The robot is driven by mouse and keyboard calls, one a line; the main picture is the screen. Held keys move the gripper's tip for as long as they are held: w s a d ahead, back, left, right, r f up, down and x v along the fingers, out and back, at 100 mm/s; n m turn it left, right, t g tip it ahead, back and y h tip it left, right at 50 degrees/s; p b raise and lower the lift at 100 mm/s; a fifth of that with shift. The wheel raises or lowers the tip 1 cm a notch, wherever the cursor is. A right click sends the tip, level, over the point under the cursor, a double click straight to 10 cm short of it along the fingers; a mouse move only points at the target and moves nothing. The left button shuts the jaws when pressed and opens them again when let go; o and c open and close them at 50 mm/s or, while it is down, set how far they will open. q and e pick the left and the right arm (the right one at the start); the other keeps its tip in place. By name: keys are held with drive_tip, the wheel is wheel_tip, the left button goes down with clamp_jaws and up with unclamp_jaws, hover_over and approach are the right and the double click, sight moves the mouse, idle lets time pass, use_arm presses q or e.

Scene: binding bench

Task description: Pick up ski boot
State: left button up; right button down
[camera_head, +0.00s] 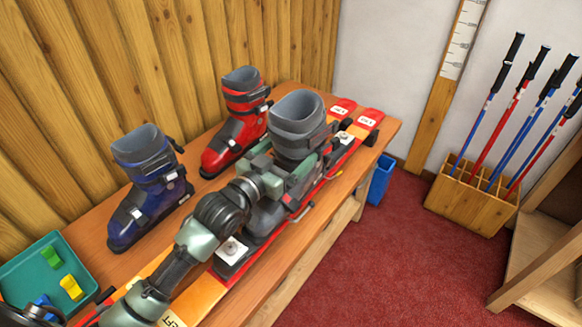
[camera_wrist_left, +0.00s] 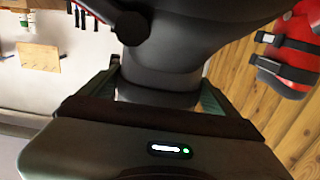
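A dark grey ski boot (camera_head: 295,112) stands upright at the front of the bench, over a red ski. My left gripper (camera_head: 288,178) is at the boot's shaft, with one finger on each side. In the left wrist view the grey boot (camera_wrist_left: 168,75) fills the space between the green fingers (camera_wrist_left: 160,92), which look in contact with it. My arm hides much of the boot's lower part. A red boot (camera_head: 237,128) and a blue boot (camera_head: 148,185) stand behind it on the bench. My right gripper is not in view.
A teal tray (camera_head: 25,262) with small blocks lies at the bench's left. Skis (camera_head: 367,120) lie along the wooden bench (camera_head: 100,228). A plank wall (camera_head: 75,95) rises behind. A blue bin (camera_head: 381,180) and a wooden pole rack (camera_head: 470,205) stand right, with open red carpet (camera_head: 400,265) in front.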

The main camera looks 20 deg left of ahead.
use_arm(q)
drive_tip(key=c, duration=0.5)
drive_tip(key=shift+r, duration=0.25)
drive_tip(key=shift+c, duration=0.7)
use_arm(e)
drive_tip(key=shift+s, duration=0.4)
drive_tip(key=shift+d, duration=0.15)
